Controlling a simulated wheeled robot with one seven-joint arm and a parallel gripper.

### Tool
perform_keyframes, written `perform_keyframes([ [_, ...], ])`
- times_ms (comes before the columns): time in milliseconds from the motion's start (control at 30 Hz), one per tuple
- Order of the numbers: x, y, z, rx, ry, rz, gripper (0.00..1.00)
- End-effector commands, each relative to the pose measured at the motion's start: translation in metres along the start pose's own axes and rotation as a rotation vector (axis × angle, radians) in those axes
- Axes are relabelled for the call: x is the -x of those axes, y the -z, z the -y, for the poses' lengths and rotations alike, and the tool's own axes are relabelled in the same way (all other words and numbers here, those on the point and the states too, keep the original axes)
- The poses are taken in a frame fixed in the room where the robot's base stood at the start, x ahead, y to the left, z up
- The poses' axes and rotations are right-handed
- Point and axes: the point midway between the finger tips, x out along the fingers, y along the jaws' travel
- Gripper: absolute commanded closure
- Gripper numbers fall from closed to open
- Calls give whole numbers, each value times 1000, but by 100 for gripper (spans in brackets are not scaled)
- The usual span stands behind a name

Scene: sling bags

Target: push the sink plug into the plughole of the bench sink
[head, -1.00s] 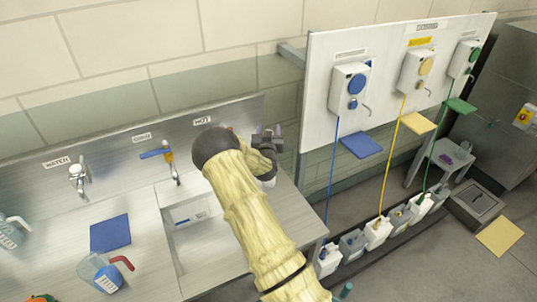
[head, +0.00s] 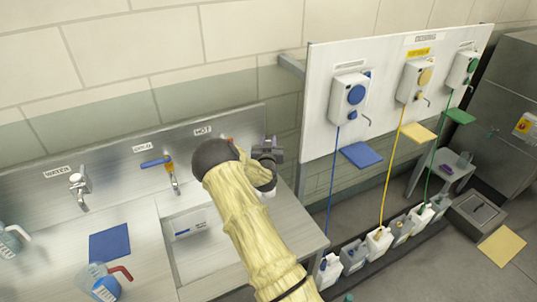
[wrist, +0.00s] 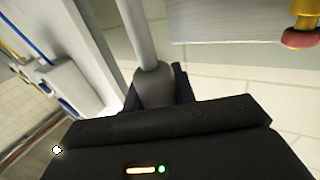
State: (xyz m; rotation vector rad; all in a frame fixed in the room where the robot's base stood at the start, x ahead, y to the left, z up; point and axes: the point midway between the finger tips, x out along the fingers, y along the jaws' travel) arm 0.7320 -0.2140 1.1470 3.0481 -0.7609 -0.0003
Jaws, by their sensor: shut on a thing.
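My gripper (head: 268,146) is above the right end of the steel bench, beyond my bent arm, in the head view. The plughole does not show; my arm covers the right part of the basin.
A blue-lever tap (head: 172,178) stands behind the basin; a brass tap with a red part (wrist: 302,38) shows in the wrist view. A blue cloth (head: 109,241) and a jug (head: 104,284) lie left on the bench. The dispenser board (head: 318,85) is right.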

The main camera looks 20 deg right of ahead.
Motion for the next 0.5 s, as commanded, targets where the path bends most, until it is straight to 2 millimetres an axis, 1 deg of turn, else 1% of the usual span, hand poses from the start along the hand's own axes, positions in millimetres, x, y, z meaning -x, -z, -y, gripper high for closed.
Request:
perform_keyframes([
  [133, -1, 6, -2, 0, -2, -3, 100],
  [267, -1, 19, -2, -3, -3, -4, 100],
  [500, 0, 56, -1, -4, -1, -5, 100],
])
